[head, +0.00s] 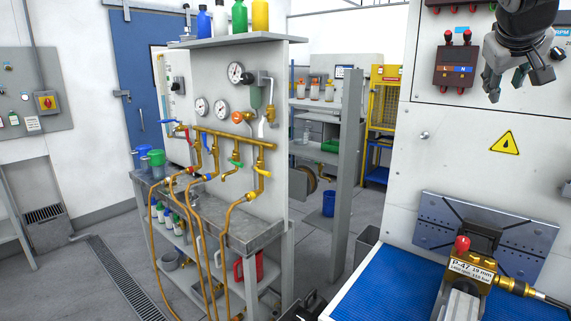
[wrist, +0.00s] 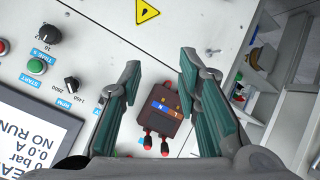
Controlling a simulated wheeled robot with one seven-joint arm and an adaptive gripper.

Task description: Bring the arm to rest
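My gripper (head: 514,78) hangs at the top right of the head view, in front of the upper part of the white panel. In the wrist view my gripper (wrist: 155,95) has its two teal-padded fingers spread wide apart, with nothing between them. Beyond the fingers, the wrist view shows a dark red terminal block (wrist: 164,112) with red-capped posts on the panel. That block also shows in the head view (head: 455,66), left of my gripper and apart from it.
The white panel (head: 480,140) stands close behind my gripper. Below is a blue mat (head: 375,300) with a brass pump (head: 468,255). A bench (head: 225,235) with gauges and brass pipes stands left. Open floor (head: 312,240) lies between them.

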